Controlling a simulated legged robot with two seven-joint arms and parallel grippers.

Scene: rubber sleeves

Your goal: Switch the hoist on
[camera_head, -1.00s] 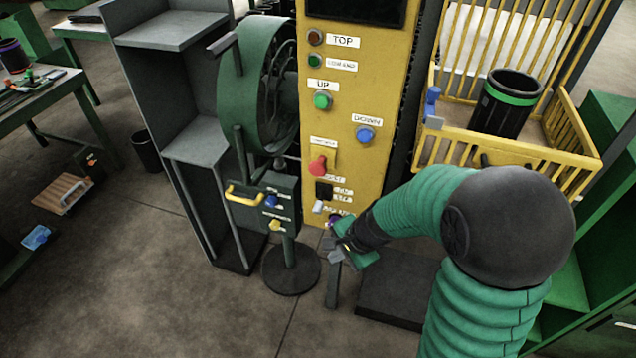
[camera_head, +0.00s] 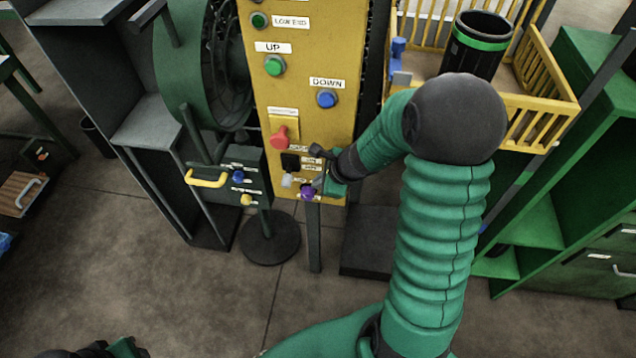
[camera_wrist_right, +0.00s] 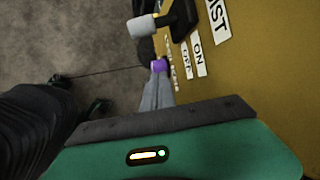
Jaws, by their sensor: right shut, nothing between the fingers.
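The hoist switch is a lever with a white tip (camera_head: 287,180) on a black base (camera_head: 290,161), low on the yellow panel (camera_head: 345,60). The lever hangs downward. In the right wrist view the white tip (camera_wrist_right: 143,28) shows near the HOIST (camera_wrist_right: 217,18), ON and OFF labels. My right gripper (camera_wrist_right: 158,78) is shut and empty, its grey fingertips over or against a purple knob (camera_head: 307,192) just below and right of the lever. I cannot tell whether they touch it. The gripper is apart from the white tip. My left gripper is not clearly seen.
Above are a red knob (camera_head: 281,137), a green UP button (camera_head: 274,65) and a blue DOWN button (camera_head: 326,98). A pedestal control box with a yellow handle (camera_head: 207,181) stands close at the left. A yellow cage (camera_head: 540,110) with a black bin (camera_head: 478,45) is right.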

